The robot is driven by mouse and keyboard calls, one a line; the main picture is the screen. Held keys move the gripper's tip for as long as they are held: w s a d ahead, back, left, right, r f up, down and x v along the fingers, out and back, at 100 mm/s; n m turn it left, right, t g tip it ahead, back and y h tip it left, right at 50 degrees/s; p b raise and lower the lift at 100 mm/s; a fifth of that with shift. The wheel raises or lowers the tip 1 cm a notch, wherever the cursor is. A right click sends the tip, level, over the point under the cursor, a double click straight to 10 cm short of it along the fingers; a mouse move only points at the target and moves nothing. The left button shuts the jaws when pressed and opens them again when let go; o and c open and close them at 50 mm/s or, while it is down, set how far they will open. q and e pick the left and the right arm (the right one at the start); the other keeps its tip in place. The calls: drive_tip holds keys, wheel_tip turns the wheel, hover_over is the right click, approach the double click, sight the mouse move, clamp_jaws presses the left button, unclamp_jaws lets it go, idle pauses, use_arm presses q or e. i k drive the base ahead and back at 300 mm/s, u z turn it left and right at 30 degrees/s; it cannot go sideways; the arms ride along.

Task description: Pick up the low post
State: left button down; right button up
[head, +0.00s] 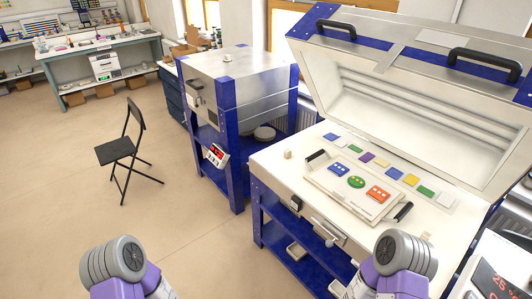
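Another small pale block (425,237) shows at the right front of the bed, partly hidden behind my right arm. Both look like short posts; I cannot tell from this view which is the low post. Only grey and purple links of my two arms show at the bottom edge. Neither gripper is in view.
The open kiln (300,181) has its lid raised. A white shelf (327,185) with black handles carries coloured glass pieces; several coloured tiles lie behind it. A second, closed kiln (231,82) stands left. A black folding chair (115,150) stands on open floor.

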sight(287, 152)
drive_tip(key=u, duration=0.75)
drive_tip(key=i, duration=1.1)
drive_tip(key=z, duration=0.4)
drive_tip(key=i, duration=0.95)
drive_tip(key=z, duration=0.85)
